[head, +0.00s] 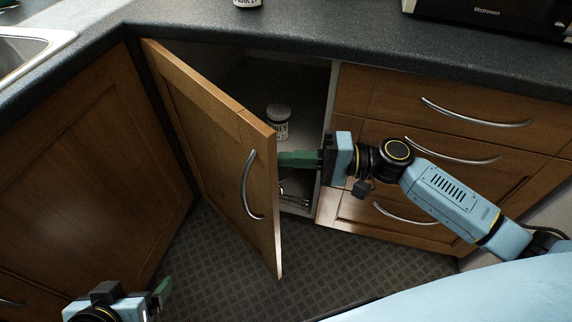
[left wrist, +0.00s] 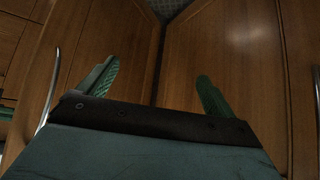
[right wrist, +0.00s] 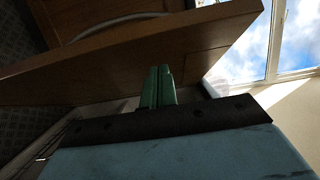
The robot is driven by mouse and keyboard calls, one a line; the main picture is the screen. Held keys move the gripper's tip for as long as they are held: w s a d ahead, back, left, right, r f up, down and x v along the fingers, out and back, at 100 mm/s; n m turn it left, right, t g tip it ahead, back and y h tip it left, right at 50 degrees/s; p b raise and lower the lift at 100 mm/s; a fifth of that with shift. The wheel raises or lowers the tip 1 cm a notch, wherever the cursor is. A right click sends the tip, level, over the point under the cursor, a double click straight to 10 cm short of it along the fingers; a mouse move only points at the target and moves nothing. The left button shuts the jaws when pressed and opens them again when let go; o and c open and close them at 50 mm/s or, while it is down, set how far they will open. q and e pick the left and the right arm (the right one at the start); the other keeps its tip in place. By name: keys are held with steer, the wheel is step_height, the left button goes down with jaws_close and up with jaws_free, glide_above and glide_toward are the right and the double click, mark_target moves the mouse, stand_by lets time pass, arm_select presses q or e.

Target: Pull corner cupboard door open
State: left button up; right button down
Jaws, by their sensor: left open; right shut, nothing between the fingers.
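The corner cupboard door (head: 215,140) is wooden and stands partly open, swung out toward me, with its hinged side at the left. Its curved metal handle (head: 249,186) is on the front face near the free edge. My right gripper (head: 284,159) is shut and empty, its green fingers just behind the door's free edge, at the cupboard opening. In the right wrist view the shut fingers (right wrist: 158,88) point at the door (right wrist: 130,50); I cannot tell whether they touch it. My left gripper (left wrist: 158,85) is open and empty, low at the left, away from the door.
Inside the cupboard a labelled jar (head: 278,122) stands on a shelf, with a wire rack (head: 292,190) below. Drawers with curved handles (head: 452,152) are at the right. A dark worktop (head: 330,35) runs above. The tiled floor (head: 330,265) before the cupboard is clear.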

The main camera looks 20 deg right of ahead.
arm_select(q)
steer(key=shift+w+d+r+t, duration=0.15)
steer(key=shift+w+r+t, duration=0.05)
steer(key=shift+w+t, duration=0.1)
arm_select(e)
steer(key=shift+s+a, duration=0.5)
steer(key=shift+a, duration=0.4)
arm_select(q)
steer(key=shift+s, duration=0.15)
arm_select(e)
steer(key=shift+a, duration=0.15)
